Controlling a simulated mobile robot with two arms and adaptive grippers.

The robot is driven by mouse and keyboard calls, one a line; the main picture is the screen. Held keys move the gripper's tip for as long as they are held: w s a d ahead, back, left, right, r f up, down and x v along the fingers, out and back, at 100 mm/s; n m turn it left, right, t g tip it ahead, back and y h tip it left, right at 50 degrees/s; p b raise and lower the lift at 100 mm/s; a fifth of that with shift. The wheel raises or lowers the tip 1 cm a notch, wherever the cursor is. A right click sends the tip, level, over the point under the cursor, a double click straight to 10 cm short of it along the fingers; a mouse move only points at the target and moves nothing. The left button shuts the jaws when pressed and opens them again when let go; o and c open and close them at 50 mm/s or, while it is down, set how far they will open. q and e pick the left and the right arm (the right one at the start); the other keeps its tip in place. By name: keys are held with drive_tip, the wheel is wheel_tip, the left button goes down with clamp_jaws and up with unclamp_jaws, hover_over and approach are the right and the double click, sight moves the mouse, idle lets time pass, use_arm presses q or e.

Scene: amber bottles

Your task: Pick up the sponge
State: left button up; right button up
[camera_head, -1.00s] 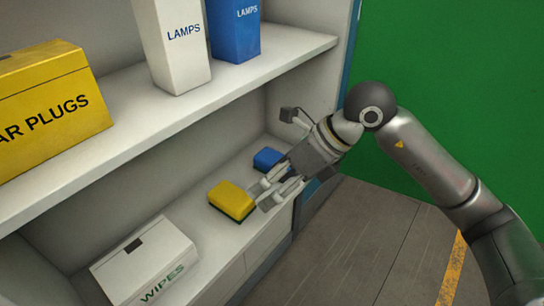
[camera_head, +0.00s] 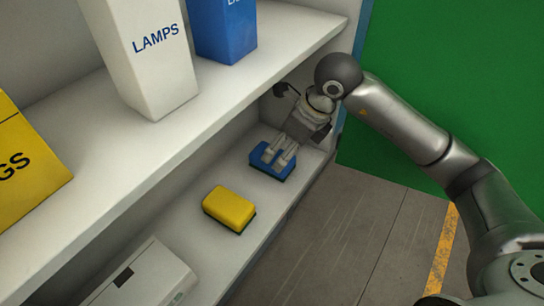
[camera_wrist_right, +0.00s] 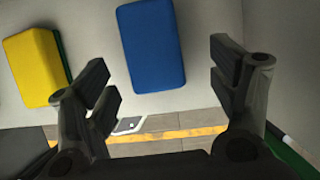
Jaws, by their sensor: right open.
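Two sponges lie on the lower shelf. The yellow sponge (camera_head: 229,207) has a dark green underside and lies in the middle of the shelf; it also shows at the left in the right wrist view (camera_wrist_right: 36,66). The blue sponge (camera_head: 262,161) lies farther back, near the shelf's right end; it also shows in the right wrist view (camera_wrist_right: 152,45), between the fingers and beyond them. My right gripper (camera_head: 276,159) is open and empty, with its fingers over the blue sponge in the head view. I cannot tell whether they touch it. My left gripper is not in view.
A white wipes box (camera_head: 148,276) sits on the lower shelf (camera_head: 185,240) at the near end. The upper shelf (camera_head: 190,135) overhangs it, holding a white lamps box (camera_head: 140,60), a blue box (camera_head: 225,30) and a yellow box (camera_head: 30,165). Open floor (camera_head: 370,215) lies right.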

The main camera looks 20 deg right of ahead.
sight(277, 157)
drive_tip(key=x, duration=0.1)
drive_tip(key=p+x, duration=0.2)
drive_tip(key=x, duration=0.1)
drive_tip(key=shift+s+a, duration=0.2)
drive_tip(key=shift+a, duration=0.1)
drive_tip(key=shift+w+a+f, duration=0.1)
drive_tip(key=shift+f, duration=0.25)
drive_tip(key=shift+c, duration=0.3)
drive_tip(key=c, duration=0.5)
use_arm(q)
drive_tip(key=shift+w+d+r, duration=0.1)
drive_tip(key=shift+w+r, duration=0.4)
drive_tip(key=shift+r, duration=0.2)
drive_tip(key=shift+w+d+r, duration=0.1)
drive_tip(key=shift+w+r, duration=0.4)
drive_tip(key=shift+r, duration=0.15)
use_arm(e)
drive_tip(key=c, duration=0.4)
